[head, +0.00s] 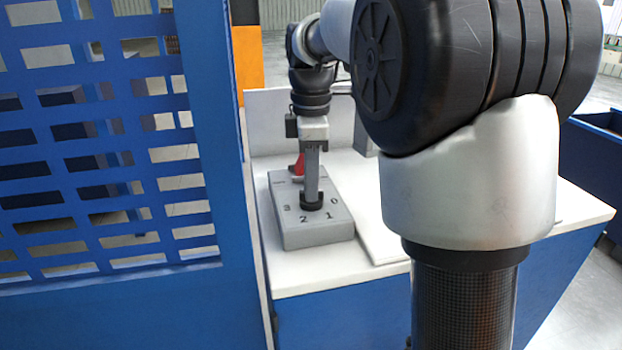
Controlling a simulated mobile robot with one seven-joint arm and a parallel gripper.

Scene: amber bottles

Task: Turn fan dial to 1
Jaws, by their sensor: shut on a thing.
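The fan dial (311,205) is a dark round knob on top of a grey control box (318,235). The numbers 3, 2, 1 and 0 are printed on the box around the knob. My gripper (312,196) points straight down over the box and is shut on the dial. The dial's pointer cannot be made out, so its setting cannot be told. A red part (298,165) shows at the back left of the box, partly hidden by my gripper.
The box stands on a white tabletop (285,282) with a blue front. A blue slotted panel (225,150) rises close on the left. A low white back wall (268,120) stands behind the box. My arm hides much of the right side.

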